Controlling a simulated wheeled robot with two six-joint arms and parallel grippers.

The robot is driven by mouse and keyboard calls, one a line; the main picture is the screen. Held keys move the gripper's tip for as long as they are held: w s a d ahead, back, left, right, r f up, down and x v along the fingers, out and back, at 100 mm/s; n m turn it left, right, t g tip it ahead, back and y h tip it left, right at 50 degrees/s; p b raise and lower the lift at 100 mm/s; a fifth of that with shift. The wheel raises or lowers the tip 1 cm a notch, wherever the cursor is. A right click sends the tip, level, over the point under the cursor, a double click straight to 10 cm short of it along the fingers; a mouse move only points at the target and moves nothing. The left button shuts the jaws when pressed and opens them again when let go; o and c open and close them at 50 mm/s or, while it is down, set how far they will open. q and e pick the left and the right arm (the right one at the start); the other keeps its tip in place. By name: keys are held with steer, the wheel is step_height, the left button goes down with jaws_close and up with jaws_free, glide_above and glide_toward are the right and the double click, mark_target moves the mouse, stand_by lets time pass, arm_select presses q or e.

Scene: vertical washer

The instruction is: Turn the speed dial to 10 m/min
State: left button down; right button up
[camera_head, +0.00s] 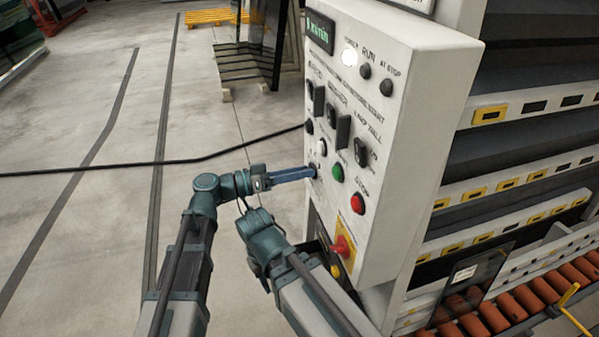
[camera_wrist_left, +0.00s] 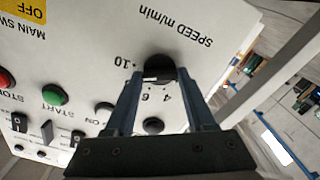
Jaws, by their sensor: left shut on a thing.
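The speed dial (camera_wrist_left: 158,68) is a round black knob on the white panel, below the upside-down "SPEED m/min" label (camera_wrist_left: 177,27) in the left wrist view. A "10" (camera_wrist_left: 126,62) is printed to its left, "6" and "4" below it. A white mark shows on the knob's lower edge; I cannot tell its exact setting. My left gripper (camera_wrist_left: 160,78) is shut on the dial, one finger at each side. In the head view, the left gripper (camera_head: 311,173) reaches the control panel's (camera_head: 402,130) lower left edge. My right gripper's fingers are not visible.
A green button (camera_head: 338,173), a red stop button (camera_head: 358,204) and a red-and-yellow main switch (camera_head: 343,248) sit near the dial. Several black switches are above. A black cable (camera_head: 150,164) crosses left of the panel. The floor there is mostly clear.

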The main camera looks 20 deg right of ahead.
arm_select(q)
steer(key=shift+s+m, duration=0.1)
steer(key=shift+m, duration=1.9)
steer(key=shift+c, duration=1.2)
jaws_free()
steer(key=shift+a, duration=0.1)
steer(key=a, duration=1.3)
steer(key=shift+s+a, duration=0.2)
steer(key=shift+a, duration=0.15)
